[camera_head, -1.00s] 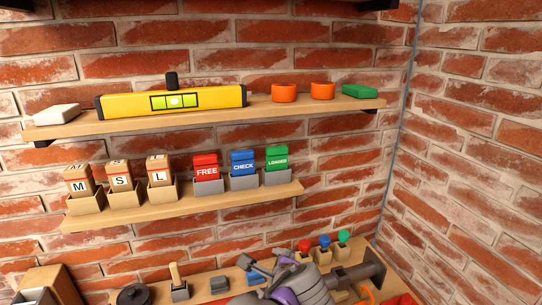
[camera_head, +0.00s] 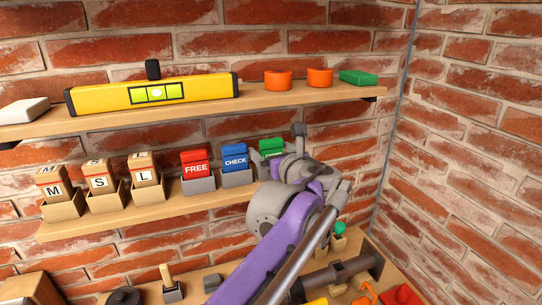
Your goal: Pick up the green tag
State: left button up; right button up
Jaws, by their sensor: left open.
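The green tag (camera_head: 270,147) stands in its grey holder at the right end of the middle shelf, right of the blue CHECK tag (camera_head: 235,159) and the red FREE tag (camera_head: 195,163). My left gripper (camera_head: 284,158) is at the green tag, covering its right and lower parts and most of its holder. The gripper is open. The arm hides the contact area, so I cannot tell whether a finger touches the tag. My right gripper is not in view.
On the upper shelf (camera_head: 200,113) are a yellow spirit level (camera_head: 110,96), two orange rings (camera_head: 320,77) and a green block (camera_head: 358,78). Boxes of lettered cards (camera_head: 100,180) stand left on the middle shelf. A green knob (camera_head: 339,228) shows below, near the wall corner.

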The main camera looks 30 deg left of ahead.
pick_arm(q)
jog(key=x, duration=0.4)
jog(key=shift+w, duration=0.15)
jog(key=shift+r, duration=0.1)
jog(key=shift+c, duration=0.7)
jog(key=c, duration=1.2)
